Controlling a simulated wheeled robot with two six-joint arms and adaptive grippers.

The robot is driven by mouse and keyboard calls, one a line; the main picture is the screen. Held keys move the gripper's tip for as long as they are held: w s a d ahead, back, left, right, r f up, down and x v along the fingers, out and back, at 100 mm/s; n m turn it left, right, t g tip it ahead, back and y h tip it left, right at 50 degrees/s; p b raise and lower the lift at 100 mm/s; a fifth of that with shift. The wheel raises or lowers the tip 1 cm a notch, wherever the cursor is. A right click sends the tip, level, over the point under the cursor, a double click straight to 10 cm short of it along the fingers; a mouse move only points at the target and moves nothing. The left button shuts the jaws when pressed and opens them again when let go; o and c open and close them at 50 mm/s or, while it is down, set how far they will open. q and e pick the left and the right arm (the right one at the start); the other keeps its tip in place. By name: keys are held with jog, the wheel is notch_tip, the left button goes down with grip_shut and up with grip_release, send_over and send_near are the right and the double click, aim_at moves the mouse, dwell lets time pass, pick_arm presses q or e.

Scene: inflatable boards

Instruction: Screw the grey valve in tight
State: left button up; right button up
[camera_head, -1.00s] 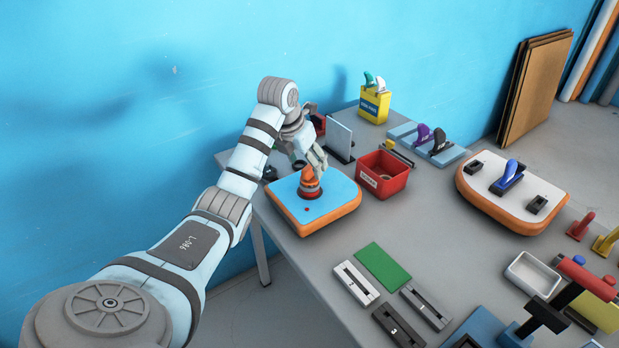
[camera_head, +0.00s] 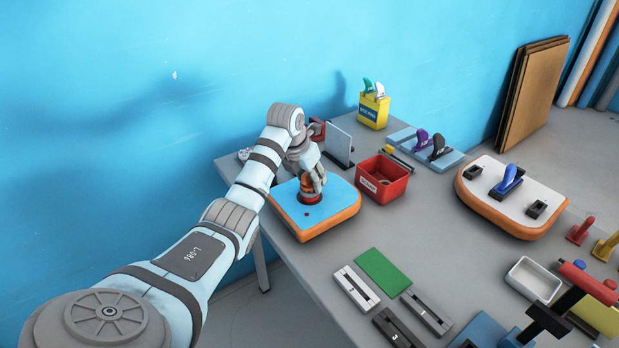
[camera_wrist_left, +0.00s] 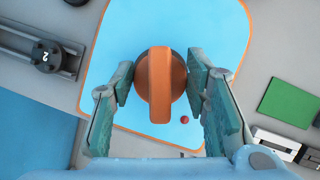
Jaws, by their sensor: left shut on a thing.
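An orange round tool with a raised bar handle (camera_wrist_left: 160,85) stands on the blue-topped board with an orange edge (camera_head: 337,202). In the head view the tool (camera_head: 306,184) sits at the board's middle, over a dark red ring. My left gripper (camera_head: 314,184) points down over it, and in the left wrist view its two fingers are on either side of the round body, shut on it. No grey valve can be made out; whatever is under the tool is hidden. A small red dot (camera_wrist_left: 184,119) lies on the board beside it. My right gripper is not in view.
A red bin (camera_head: 383,180) stands right of the board, with an upright grey panel (camera_head: 339,142) behind. A white-topped board (camera_head: 500,208) with a blue-handled tool is further right. A green plate (camera_head: 383,272) and slotted grey blocks (camera_head: 355,288) lie in front.

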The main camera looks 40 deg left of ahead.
pick_arm(q)
jog(key=c, duration=0.4)
jog(key=shift+o, duration=0.2)
jog(key=m+h+p, duration=0.1)
jog(key=m, duration=0.1)
jog(key=shift+r+m, duration=0.15)
jog(key=shift+m, duration=0.65)
jog(key=shift+h, duration=0.3)
jog(key=m+h, duration=0.1)
jog(key=m, duration=0.2)
jog(key=shift+g+b, duration=0.3)
jog(key=shift+g, duration=0.1)
jog(key=shift+m, duration=0.3)
jog(key=shift+f+m+h+b, duration=0.25)
jog(key=shift+m+h+b, duration=0.15)
jog(key=shift+m+b, duration=0.6)
jog(key=shift+r+m+g+b, duration=0.1)
jog(key=shift+m+g+b, duration=0.3)
jog(key=shift+m+b, duration=0.3)
